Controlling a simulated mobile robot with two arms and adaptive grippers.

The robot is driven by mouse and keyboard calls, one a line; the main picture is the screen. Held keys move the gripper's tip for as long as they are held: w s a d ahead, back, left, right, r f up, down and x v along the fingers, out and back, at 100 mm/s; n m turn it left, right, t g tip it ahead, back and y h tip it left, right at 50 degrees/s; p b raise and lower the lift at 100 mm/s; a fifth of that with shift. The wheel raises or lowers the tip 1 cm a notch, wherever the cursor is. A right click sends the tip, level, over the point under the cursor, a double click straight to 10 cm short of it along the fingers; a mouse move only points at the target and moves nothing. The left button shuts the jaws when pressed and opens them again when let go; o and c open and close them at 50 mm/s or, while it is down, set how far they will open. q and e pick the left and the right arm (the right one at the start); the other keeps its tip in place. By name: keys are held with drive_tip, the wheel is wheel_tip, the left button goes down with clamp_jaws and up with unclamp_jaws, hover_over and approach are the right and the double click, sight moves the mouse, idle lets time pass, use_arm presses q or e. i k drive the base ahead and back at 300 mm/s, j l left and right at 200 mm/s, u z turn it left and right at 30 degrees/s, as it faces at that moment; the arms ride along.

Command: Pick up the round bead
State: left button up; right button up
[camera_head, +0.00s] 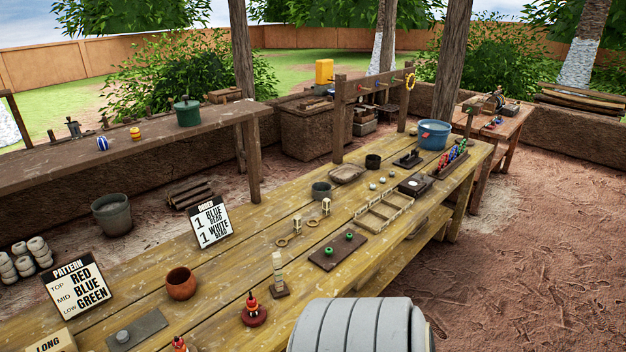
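Several small beads show, and I cannot tell which one is the round bead. Small pale round beads (382,180) lie on the yellow wooden table (240,262) near its middle back, beside a shallow tray. Two green ring-like beads (329,251) sit on a dark board (325,263) nearer me. A blue and white bead (102,143) and a yellow-orange bead (135,133) stand on the long shelf at the left. Neither of my grippers is in view. A grey ribbed part, apparently mine, fills the bottom centre and hides part of the table's front edge.
An order card (212,222) and a pattern card (76,286) stand on the table. A brown pot (181,284), red figures (253,311), a divided wooden tray (384,212) and a blue bucket (434,134) also stand there. The dirt floor at right is clear.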

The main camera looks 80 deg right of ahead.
sight(252, 303)
drive_tip(key=z, duration=1.9)
